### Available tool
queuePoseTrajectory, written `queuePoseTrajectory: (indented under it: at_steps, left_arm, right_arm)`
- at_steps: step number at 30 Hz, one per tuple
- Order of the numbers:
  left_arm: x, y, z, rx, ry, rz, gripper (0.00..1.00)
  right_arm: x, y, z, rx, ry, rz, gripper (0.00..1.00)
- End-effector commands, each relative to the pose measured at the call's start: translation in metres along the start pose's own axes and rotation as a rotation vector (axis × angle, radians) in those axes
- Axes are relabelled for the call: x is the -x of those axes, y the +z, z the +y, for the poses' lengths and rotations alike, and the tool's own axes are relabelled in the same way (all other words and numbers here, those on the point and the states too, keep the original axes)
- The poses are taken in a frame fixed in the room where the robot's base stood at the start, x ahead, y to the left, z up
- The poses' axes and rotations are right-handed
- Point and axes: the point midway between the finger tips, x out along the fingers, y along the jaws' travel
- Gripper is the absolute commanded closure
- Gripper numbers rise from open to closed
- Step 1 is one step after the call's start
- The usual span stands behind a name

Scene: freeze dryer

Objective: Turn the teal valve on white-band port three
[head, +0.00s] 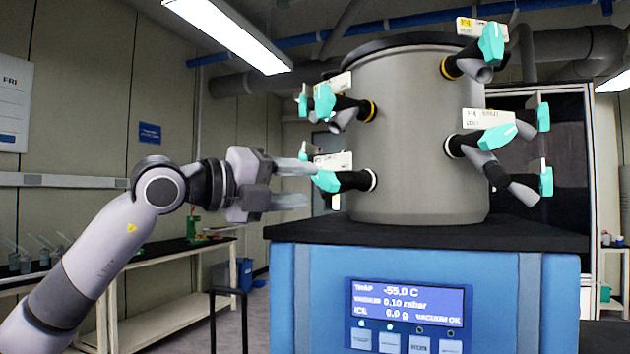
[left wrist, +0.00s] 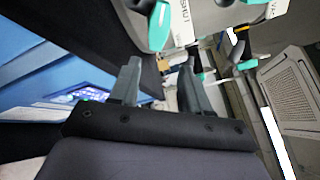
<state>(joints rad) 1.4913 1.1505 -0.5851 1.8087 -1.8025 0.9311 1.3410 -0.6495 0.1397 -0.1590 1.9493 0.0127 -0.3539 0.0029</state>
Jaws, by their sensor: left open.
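The grey drum (head: 415,130) carries black ports with teal valves and white labels. A lower-left port with a white band (head: 372,180) has a teal valve (head: 327,181), tilted, under a white label (head: 333,161). Another white-band port on the front right has a teal valve (head: 497,138). The port numbers are too small to read. My left gripper (head: 306,184) is open, its fingers level with the lower-left valve and close to its left side; contact is unclear. In the left wrist view, a teal valve (left wrist: 160,26) lies beyond the open fingers (left wrist: 160,70). My right gripper is not in view.
Upper ports with yellow bands carry more teal valves (head: 324,100) (head: 491,44). The blue cabinet (head: 310,290) with a lit display (head: 408,302) stands below the drum's black top. A bench (head: 170,250) stands at the left. Open room lies left of the drum.

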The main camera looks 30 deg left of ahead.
Motion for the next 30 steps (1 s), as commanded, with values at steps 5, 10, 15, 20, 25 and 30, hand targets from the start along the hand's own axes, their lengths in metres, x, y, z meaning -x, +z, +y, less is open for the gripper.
queuePoseTrajectory:
  at_steps: [5,10,15,20,25,30]
  left_arm:
    - [0.012,0.025,0.002,0.002,0.059,-0.072,0.53]
    - [-0.010,0.028,0.002,0.003,0.063,-0.072,0.53]
    - [-0.036,0.029,0.003,0.003,0.061,-0.072,0.53]
    - [-0.052,0.030,0.005,0.003,0.060,-0.072,0.53]
    - [-0.056,0.030,0.007,0.002,0.060,-0.073,0.53]
    - [-0.056,0.029,0.007,0.002,0.060,-0.073,0.56]
  right_arm:
    - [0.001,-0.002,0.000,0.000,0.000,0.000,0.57]
    - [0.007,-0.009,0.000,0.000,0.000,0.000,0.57]
    - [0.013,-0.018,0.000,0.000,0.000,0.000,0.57]
    - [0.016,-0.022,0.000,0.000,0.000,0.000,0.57]
    - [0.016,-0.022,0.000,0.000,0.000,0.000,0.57]
    - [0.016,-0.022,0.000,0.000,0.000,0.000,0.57]
